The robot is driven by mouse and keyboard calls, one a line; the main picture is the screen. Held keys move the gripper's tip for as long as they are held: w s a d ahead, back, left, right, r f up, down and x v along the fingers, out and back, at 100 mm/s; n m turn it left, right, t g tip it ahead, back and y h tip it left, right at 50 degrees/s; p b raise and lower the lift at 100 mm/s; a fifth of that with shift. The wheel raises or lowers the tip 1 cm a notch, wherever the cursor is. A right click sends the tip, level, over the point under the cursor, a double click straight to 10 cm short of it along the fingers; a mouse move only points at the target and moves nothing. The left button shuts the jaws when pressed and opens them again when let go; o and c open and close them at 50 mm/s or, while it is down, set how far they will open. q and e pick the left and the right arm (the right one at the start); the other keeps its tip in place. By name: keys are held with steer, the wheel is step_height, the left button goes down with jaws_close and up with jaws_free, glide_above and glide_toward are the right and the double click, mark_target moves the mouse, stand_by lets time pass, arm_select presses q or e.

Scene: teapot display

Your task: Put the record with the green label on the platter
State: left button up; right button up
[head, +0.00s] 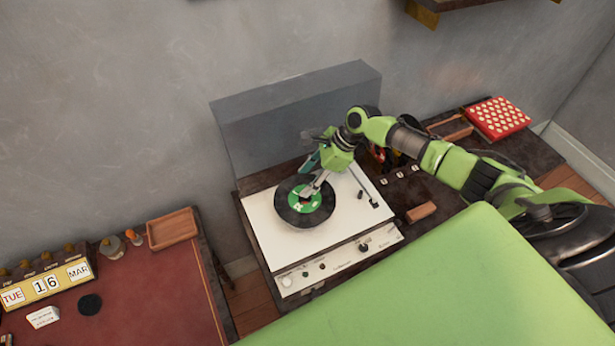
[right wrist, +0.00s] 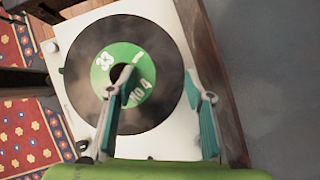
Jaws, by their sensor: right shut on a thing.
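The black record (head: 294,217) with the green label lies flat over the white turntable (head: 345,225). It also shows in the right wrist view (right wrist: 85,65), its label (right wrist: 150,65) facing up. The platter is hidden under it, and I cannot tell whether the record rests on it or is just above. My right gripper (head: 313,188) reaches in from the right, shut on the record. In the right wrist view its fingers (right wrist: 167,84) stand apart, one over the label and the other by the record's rim. My left gripper is not in view.
The turntable's clear lid (head: 295,110) stands open behind. The tonearm (head: 363,187) is at the right of the deck. A small wooden block (head: 421,212) lies to the right. A red-topped desk (head: 150,290) with a date calendar (head: 45,284) and a tray (head: 172,229) stands left.

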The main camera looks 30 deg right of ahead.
steer(key=o, duration=1.2)
steer(key=v, duration=1.2)
